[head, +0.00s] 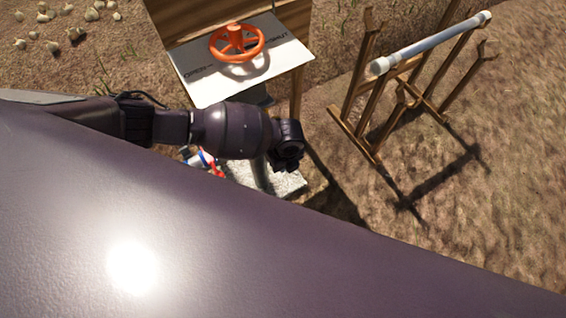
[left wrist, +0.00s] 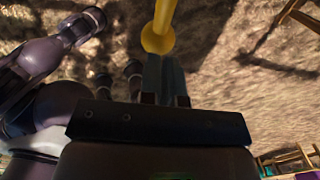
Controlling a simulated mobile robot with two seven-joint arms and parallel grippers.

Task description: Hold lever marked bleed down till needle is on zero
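In the left wrist view a yellow lever (left wrist: 160,28) with a rounded end reaches down from the top edge. Its rounded end is at the tips of my left gripper (left wrist: 165,58). The two grey fingers lie close together, with no lever part visible between them. Whether the tips touch the lever or only overlap it in the picture, I cannot tell. In the head view my left arm comes in from the left, and its wrist hides the gripper and the lever. No bleed marking, gauge or needle is visible. My right gripper is not visible.
An orange handwheel (head: 237,42) stands on a white panel (head: 200,86) marked OPEN and SHUT. A wooden rack (head: 372,120) holds a grey pipe (head: 430,43) at the right. Garlic-like bulbs (head: 52,46) lie at the top left. A pale slab (head: 290,184) shows below my wrist.

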